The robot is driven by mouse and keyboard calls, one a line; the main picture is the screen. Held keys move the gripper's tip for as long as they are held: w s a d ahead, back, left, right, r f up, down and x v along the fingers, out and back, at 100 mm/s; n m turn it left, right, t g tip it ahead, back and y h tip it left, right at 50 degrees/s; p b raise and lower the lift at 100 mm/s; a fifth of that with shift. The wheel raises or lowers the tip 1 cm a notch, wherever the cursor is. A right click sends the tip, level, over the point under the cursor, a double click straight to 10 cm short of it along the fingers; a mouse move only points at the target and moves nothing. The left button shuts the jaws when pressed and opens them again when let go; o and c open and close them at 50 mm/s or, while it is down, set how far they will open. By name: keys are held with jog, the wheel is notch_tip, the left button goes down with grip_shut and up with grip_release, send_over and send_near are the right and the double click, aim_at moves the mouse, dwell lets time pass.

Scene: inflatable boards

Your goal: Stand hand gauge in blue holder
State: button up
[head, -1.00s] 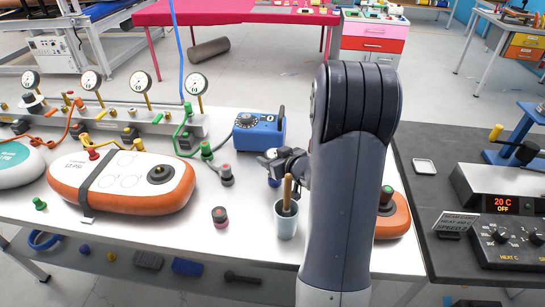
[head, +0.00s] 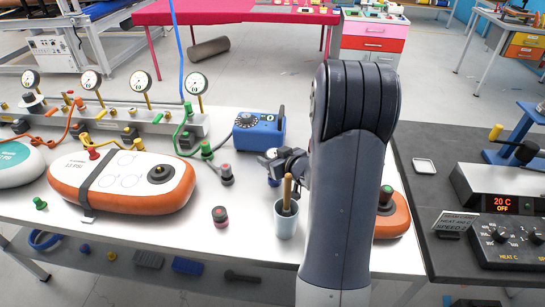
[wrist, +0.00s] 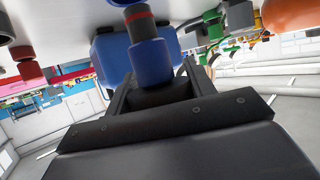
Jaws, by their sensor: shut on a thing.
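My gripper (head: 280,163) is low over the white table, partly hidden behind my own arm in the head view. In the wrist view my gripper (wrist: 150,92) is shut on the hand gauge (wrist: 152,62), a blue body with a grey section and a red band. That view is upside down, with the table at the top. The blue holder (head: 273,182) shows as a small blue patch just under the gripper, and its edge (wrist: 126,3) shows beyond the red band. The gauge's end is at the holder; I cannot tell whether it is seated inside.
A pale cup (head: 286,222) with a wooden-handled tool stands close in front of the gripper. A blue pump box (head: 258,135) is behind it.

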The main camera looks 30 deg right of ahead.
jog(key=shift+f+b, duration=1.05)
jog(key=shift+f, duration=0.25)
jog(key=o, duration=1.1)
jog(key=p+v, duration=0.1)
jog(key=v, duration=0.9)
jog(key=shift+s+r, duration=0.1)
jog(key=shift+s, duration=0.3)
